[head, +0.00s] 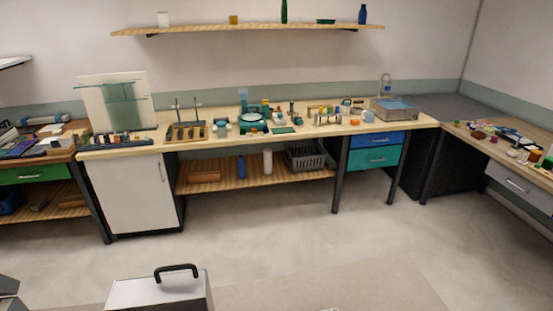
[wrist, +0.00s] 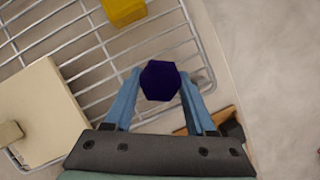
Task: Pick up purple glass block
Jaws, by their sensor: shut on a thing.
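The purple glass block (wrist: 160,81) is a dark, six-sided piece in the wrist view. My gripper (wrist: 161,83) has its two blue fingers on either side of it and is shut on it. The block is over the right edge of a white wire rack (wrist: 95,57). I cannot tell whether the block touches the rack. In the head view I cannot make out the block or my gripper.
A yellow block (wrist: 123,10) and a cream box-like piece (wrist: 40,118) are on the rack. A brown and black item (wrist: 228,124) is beside my right finger. Pale floor (wrist: 262,70) shows at right. The head view shows a crowded workbench (head: 115,149).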

